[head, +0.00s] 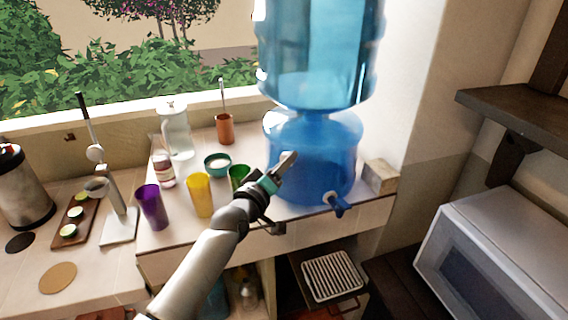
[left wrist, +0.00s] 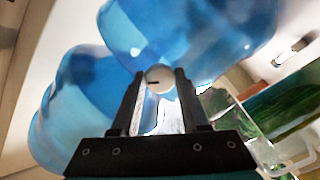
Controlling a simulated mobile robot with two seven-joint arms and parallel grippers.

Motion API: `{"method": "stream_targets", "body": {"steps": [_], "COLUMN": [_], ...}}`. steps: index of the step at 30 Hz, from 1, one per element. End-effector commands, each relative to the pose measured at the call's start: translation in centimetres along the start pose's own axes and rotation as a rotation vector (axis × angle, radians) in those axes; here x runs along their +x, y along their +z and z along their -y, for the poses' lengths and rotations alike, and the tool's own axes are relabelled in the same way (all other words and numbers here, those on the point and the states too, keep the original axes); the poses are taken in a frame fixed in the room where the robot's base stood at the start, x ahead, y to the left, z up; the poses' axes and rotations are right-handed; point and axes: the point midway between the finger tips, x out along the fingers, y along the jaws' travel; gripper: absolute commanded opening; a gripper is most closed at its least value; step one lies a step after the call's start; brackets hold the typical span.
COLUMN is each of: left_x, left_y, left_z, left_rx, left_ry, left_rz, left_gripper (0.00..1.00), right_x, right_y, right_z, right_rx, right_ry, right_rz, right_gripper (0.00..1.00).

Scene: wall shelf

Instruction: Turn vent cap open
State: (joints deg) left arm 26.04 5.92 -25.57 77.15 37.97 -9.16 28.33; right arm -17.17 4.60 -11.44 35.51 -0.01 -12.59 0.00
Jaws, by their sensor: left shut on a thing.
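The vent cap (left wrist: 160,78) is a small round white knob with a dark mark on its face, on the blue water dispenser. In the left wrist view it sits between the fingertips of my left gripper (left wrist: 161,84), which is shut on it. In the head view the gripper (head: 287,161) reaches the left front side of the dispenser's lower blue tank (head: 325,165), and its fingers mostly hide the cap. A large clear blue bottle (head: 320,50) stands on top of the tank. My right gripper is not in view.
A wooden block (head: 380,176) is right of the tank. A microwave (head: 490,260) is at right.

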Motion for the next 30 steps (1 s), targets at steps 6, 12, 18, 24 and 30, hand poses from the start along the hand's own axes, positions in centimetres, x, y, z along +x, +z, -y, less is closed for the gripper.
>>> {"method": "stream_targets", "body": {"steps": [6,12,18,24,30], "left_x": [-0.01,-0.02,-0.01,-0.01,-0.02], "left_y": [0.08,0.09,0.08,0.03,0.01], "left_z": [-0.03,-0.04,-0.11,-0.14,-0.12], "left_rx": [-0.211,-0.400,-0.589,-0.760,-0.893], "left_ry": [-0.001,-0.001,-0.001,-0.001,-0.002], "left_rz": [0.001,0.001,0.002,0.001,0.001], "left_gripper": [0.00,0.00,0.00,0.00,0.00], "right_x": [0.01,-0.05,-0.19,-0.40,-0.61], "right_y": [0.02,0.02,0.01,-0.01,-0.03], "right_z": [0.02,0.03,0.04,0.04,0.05], "right_rx": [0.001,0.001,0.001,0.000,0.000], "right_ry": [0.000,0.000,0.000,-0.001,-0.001], "right_rz": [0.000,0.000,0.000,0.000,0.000], "right_gripper": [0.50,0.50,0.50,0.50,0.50]}}
